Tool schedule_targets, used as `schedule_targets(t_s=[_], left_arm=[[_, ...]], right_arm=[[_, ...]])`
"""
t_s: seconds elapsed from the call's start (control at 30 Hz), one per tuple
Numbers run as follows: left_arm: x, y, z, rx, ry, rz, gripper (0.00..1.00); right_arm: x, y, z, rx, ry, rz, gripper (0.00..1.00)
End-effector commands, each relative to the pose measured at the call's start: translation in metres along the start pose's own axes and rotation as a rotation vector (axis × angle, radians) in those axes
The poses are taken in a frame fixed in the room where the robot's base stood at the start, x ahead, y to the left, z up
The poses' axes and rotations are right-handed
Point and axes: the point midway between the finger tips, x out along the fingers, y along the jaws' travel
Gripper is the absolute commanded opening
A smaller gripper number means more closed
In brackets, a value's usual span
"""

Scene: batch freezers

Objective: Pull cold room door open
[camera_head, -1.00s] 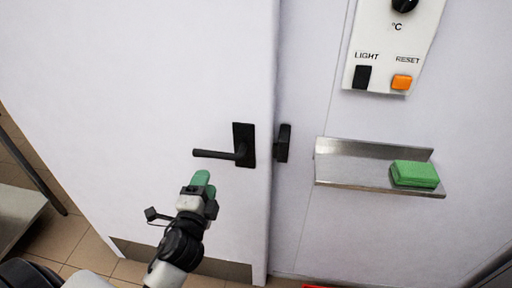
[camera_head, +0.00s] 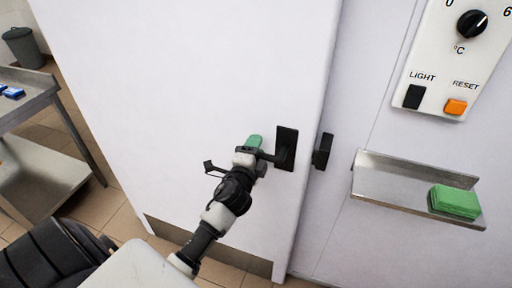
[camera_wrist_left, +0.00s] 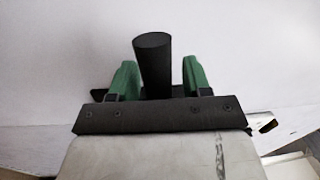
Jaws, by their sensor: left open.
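The white cold room door (camera_head: 200,95) fills the middle of the head view and looks closed or nearly so. Its black handle plate (camera_head: 286,148) sits near the door's right edge, with the lever pointing left and partly hidden by my gripper. My left gripper (camera_head: 254,142) is at the lever. In the left wrist view, its two green fingers (camera_wrist_left: 153,80) stand open on either side of the black lever (camera_wrist_left: 153,62), with a gap visible on both sides. A black catch (camera_head: 322,151) is on the frame right of the door edge. My right gripper is not in view.
A metal shelf (camera_head: 385,188) with a green block (camera_head: 455,202) is on the wall to the right. Above it is a control panel (camera_head: 440,70) with a knob and buttons. A steel table (camera_head: 52,98) and a grey bin (camera_head: 22,47) stand at left.

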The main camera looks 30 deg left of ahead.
Motion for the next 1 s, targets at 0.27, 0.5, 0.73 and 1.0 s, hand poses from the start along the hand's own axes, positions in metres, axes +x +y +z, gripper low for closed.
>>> schedule_targets(t_s=[0.27, 0.5, 0.73, 1.0], left_arm=[[0.000, 0.000, 0.000, 0.000, 0.000, 0.000, 0.30], [-0.001, 0.000, 0.000, -0.001, 0.000, 0.001, 0.00], [-0.001, 0.001, 0.000, -0.007, -0.001, 0.001, 0.00], [-0.001, 0.011, 0.001, -0.103, -0.012, 0.000, 0.00]], right_arm=[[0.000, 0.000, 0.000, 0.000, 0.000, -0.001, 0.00], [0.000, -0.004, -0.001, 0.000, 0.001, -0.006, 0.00], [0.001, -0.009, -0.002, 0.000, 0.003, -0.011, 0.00], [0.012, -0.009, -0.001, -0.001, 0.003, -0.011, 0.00]])
